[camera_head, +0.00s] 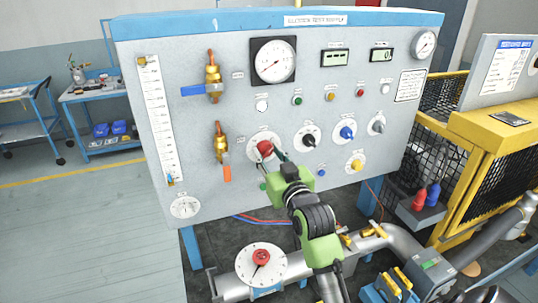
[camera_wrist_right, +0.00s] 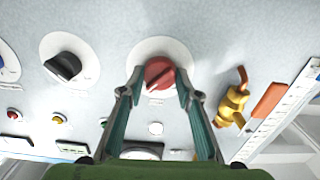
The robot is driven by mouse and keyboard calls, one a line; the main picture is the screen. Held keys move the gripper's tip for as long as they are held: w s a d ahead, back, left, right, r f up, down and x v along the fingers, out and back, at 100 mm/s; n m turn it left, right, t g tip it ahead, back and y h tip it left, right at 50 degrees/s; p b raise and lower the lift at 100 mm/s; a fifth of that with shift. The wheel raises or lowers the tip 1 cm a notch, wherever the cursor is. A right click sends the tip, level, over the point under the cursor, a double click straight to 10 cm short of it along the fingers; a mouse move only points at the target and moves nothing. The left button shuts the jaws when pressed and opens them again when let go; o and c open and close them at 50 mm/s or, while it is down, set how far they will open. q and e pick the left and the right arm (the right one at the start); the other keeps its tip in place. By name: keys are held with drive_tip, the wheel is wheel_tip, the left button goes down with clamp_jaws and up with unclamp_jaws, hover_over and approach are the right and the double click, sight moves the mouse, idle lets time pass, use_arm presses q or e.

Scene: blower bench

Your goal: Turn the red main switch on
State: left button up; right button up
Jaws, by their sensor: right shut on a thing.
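The red main switch (camera_head: 265,148) is a red rotary knob on a white round plate, low on the grey panel front. In the right wrist view, where the panel appears upside down, the red knob (camera_wrist_right: 159,73) sits between the two fingers. My right gripper (camera_head: 271,154) is at the knob, reaching up from below right. Its fingers (camera_wrist_right: 155,92) stand on either side of the knob and are shut on it. The knob's ridge looks tilted in the wrist view. My left gripper is not in view.
A black knob (camera_head: 310,138), a blue knob (camera_head: 347,132) and a yellow knob (camera_head: 357,163) are to the right. A brass valve with an orange lever (camera_head: 227,173) is close on the left. A pipe with a red-knobbed dial (camera_head: 261,257) lies below.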

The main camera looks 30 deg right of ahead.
drive_tip(key=shift+r, duration=0.4)
drive_tip(key=o, duration=0.8)
drive_tip(key=shift+c, duration=0.2)
drive_tip(key=o, duration=0.3)
drive_tip(key=shift+w+f, duration=0.1)
drive_tip(key=shift+o, duration=0.2)
drive_tip(key=shift+w+f+m, duration=0.15)
drive_tip(key=shift+f+m, duration=0.1)
drive_tip(key=shift+m, duration=0.05)
drive_tip(key=v, duration=1.2)
drive_tip(key=shift+d+f, duration=0.1)
